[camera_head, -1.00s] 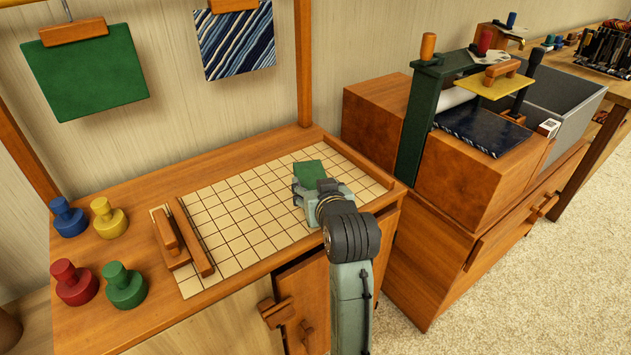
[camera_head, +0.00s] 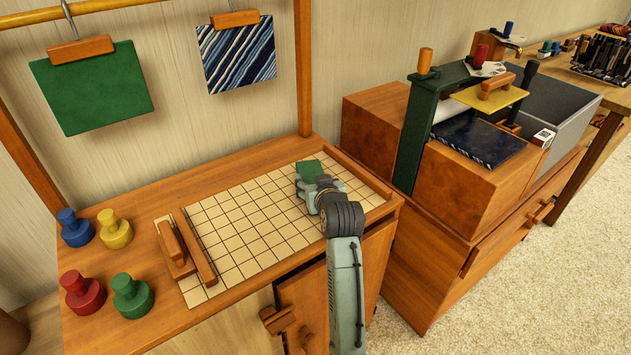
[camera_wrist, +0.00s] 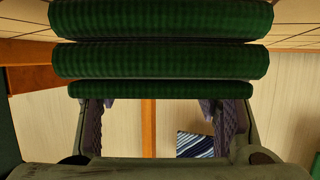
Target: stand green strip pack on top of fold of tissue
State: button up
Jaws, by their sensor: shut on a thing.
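The green strip pack (camera_head: 309,171) is held in my gripper (camera_head: 314,184) over the back right part of the gridded board in the head view. In the wrist view the pack (camera_wrist: 160,62) shows as thick, ribbed green bands across the top. My gripper (camera_wrist: 160,108) is shut on it, with quilted purple finger pads at its left and right sides. I cannot tell whether the pack touches the board. I cannot make out a fold of tissue in either view; the gripper and pack may hide it.
The gridded board (camera_head: 240,230) is mostly clear, with wooden bars (camera_head: 193,248) at its left. Several coloured knobs (camera_head: 83,293) stand farther left. A wooden press with a green post (camera_head: 415,135) stands to the right. A green cloth (camera_head: 92,88) and a striped cloth (camera_head: 238,55) hang behind.

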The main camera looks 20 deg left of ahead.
jog(key=o, duration=1.3)
jog(key=shift+f, duration=0.1)
jog(key=shift+c, duration=0.2)
jog(key=shift+r, duration=0.2)
jog(key=b+v, duration=0.1)
jog(key=v, duration=1.1)
jog(key=shift+b, duration=0.4)
jog(key=shift+a, duration=0.1)
